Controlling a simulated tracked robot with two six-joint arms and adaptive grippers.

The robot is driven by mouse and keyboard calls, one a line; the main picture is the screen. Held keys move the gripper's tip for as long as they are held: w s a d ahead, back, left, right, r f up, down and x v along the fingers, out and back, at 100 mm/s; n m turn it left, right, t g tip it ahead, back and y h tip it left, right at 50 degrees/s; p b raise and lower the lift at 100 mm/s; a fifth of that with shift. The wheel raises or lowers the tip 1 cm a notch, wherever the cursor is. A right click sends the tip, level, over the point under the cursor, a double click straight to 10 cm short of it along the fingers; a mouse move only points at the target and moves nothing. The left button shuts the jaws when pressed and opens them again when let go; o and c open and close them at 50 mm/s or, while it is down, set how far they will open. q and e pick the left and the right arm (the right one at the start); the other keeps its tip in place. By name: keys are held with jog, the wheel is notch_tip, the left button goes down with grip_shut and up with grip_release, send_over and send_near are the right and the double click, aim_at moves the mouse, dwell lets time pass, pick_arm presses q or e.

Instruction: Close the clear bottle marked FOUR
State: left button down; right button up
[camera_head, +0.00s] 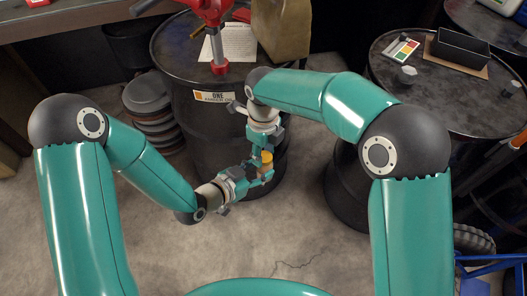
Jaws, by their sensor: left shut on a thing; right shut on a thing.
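My two grippers meet in front of the drum marked ONE, held in the air above the floor. My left gripper (256,174) is shut on a small bottle (265,168), of which little shows between the fingers. My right gripper (265,145) comes down from above and is shut on an orange-yellow cap (267,157). The cap is right at the top of the bottle. I cannot tell whether it is seated or just above it. The mark on the bottle cannot be read, and its clearness cannot be made out.
The black drum marked ONE (185,75) stands behind the grippers, with a red tool (218,66), a paper sheet (232,42) and a tan bag (281,28) on top. Another drum (390,48) at right bears a black tray (460,48) and a colour card (401,47). Stacked dark discs (147,92) stand left.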

jog(key=o, duration=0.7)
jog(key=shift+r, duration=2.3)
jog(key=shift+c, duration=0.4)
